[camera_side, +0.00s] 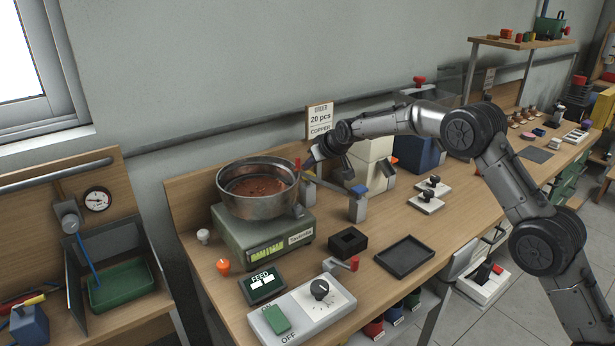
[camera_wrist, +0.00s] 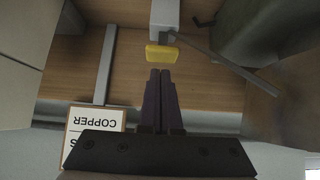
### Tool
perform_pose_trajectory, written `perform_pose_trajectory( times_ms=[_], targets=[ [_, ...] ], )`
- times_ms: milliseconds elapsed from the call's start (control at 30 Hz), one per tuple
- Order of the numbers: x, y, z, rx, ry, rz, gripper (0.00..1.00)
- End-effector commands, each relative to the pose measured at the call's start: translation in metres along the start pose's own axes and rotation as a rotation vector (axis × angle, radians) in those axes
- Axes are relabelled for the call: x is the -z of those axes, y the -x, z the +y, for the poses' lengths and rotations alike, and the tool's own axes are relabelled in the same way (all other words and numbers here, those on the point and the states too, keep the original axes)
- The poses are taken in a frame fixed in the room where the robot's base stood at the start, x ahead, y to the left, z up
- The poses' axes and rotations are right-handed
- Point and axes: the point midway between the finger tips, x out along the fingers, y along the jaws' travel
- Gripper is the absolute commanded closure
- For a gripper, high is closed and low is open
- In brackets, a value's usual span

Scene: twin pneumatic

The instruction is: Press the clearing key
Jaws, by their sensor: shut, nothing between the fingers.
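No key readable as "clearing" shows in either view. In the wrist view, a yellow cap (camera_wrist: 161,55) on a grey post stands just beyond the tips of my gripper (camera_wrist: 160,75), with a small apparent gap. The fingers are dark and together, with nothing between them. In the side view, my gripper (camera_side: 309,165) is beside the right rim of the metal bowl (camera_side: 258,204), partly hidden by my wrist. A blue-capped grey post (camera_side: 359,203) stands to its right, and a red-tipped part (camera_side: 297,167) rises by the bowl. I cannot make out the yellow cap there.
The bowl sits on a green scale (camera_side: 262,240). A COPPER sign (camera_side: 320,121) stands behind my wrist. In front are a FEED display (camera_side: 263,285), a control box with green switch and knob (camera_side: 302,308), a black block (camera_side: 348,243) and an empty dark tray (camera_side: 405,256).

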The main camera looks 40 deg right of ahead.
Motion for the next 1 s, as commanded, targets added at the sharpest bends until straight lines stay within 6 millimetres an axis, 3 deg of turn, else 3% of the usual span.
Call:
perform_pose_trajectory(
  times_ms=[733,867,1000],
  targets=[
    [-0.022,-0.020,0.000,0.000,-0.001,-0.005,1.00],
    [-0.015,-0.014,0.000,0.000,0.000,-0.001,1.00],
    [0.006,0.005,0.000,0.000,0.000,0.002,1.00]
  ],
)
